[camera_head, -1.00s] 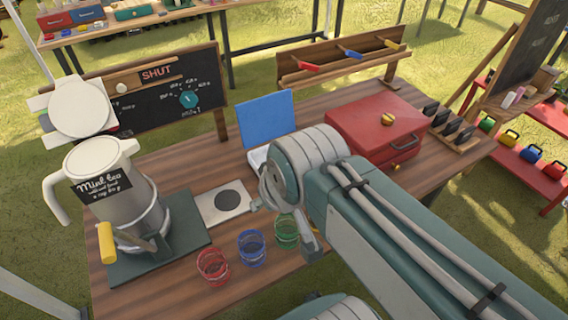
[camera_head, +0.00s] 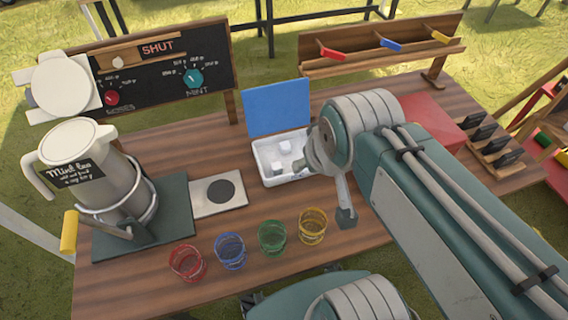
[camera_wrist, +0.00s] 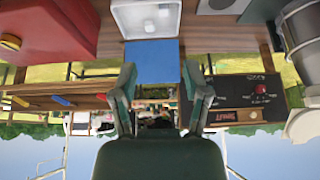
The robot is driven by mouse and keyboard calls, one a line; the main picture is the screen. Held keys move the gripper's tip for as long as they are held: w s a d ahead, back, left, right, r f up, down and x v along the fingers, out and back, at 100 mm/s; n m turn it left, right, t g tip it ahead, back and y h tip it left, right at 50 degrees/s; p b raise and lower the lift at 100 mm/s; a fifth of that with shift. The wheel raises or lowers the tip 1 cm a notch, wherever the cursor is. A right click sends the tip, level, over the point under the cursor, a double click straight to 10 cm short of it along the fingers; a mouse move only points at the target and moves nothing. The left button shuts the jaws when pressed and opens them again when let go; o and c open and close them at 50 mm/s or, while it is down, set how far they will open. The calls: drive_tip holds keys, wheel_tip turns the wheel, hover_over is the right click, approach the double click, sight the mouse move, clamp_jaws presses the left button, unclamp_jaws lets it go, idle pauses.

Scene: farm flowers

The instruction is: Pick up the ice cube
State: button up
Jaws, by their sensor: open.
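Pale ice cubes (camera_head: 284,146) lie in an open white box (camera_head: 268,181) with a raised blue lid (camera_head: 277,108), near the table's middle. In the wrist view, which is upside down, the white box (camera_wrist: 117,23) is at the top, with the pale cubes (camera_wrist: 148,14) small and blurred inside. My gripper (camera_wrist: 161,98) is open there, its two green fingers apart with nothing between them. In the head view my arm reaches in from the right and its end hangs beside the box's right edge, covering part of it.
Red, blue, green and yellow cups (camera_head: 313,226) line the front edge. A mint tea jug (camera_head: 124,180) stands left, beside a white plate with a dark disc (camera_head: 220,192). A red box (camera_head: 432,118) is partly behind my arm. A chalkboard (camera_head: 165,75) and wooden rack (camera_head: 378,62) stand behind.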

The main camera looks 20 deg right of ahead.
drive_tip(key=g, duration=0.4)
hover_over(276, 165)
wheel_tip(276, 165, down, 16)
wheel_tip(276, 165, down, 6)
drive_tip(key=shift+w+r, duration=0.15)
drive_tip(key=shift+f, duration=2.75)
drive_tip(key=c, duration=0.6)
